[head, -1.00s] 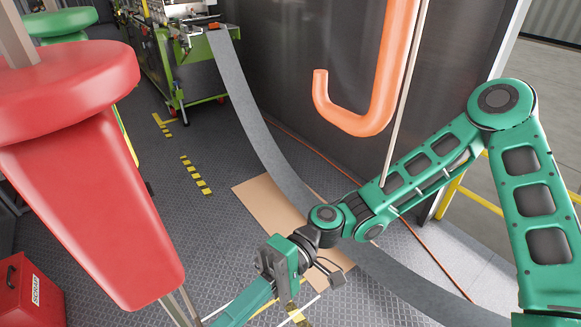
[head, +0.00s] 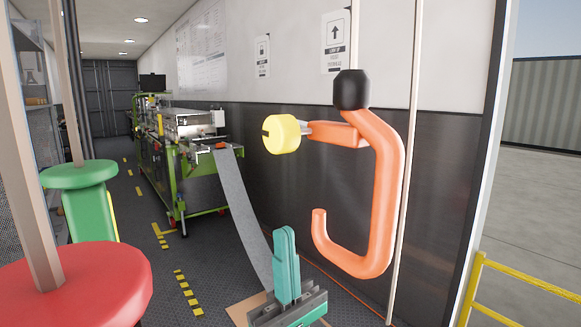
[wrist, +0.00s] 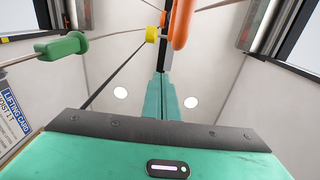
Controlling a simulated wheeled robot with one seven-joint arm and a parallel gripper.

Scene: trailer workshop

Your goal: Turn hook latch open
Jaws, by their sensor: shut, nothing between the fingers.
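The hook latch is a large orange hook (head: 385,200) in front of the dark wall, right of centre in the head view. It has a black knob (head: 351,90) on top, an orange arm reaching left, and a yellow cylinder (head: 281,134) at that arm's end. The hook's curved end hangs low and opens upward. My gripper (head: 285,232) is below and left of the hook, fingers pointing up, shut and empty, apart from the hook in the head view. In the wrist view my closed fingers (wrist: 165,78) point toward the orange hook (wrist: 182,22) and yellow cylinder (wrist: 152,35).
A red round-topped piece (head: 75,285) and a green one (head: 80,175) hang on poles at left. A yellow rail (head: 525,280) is at lower right.

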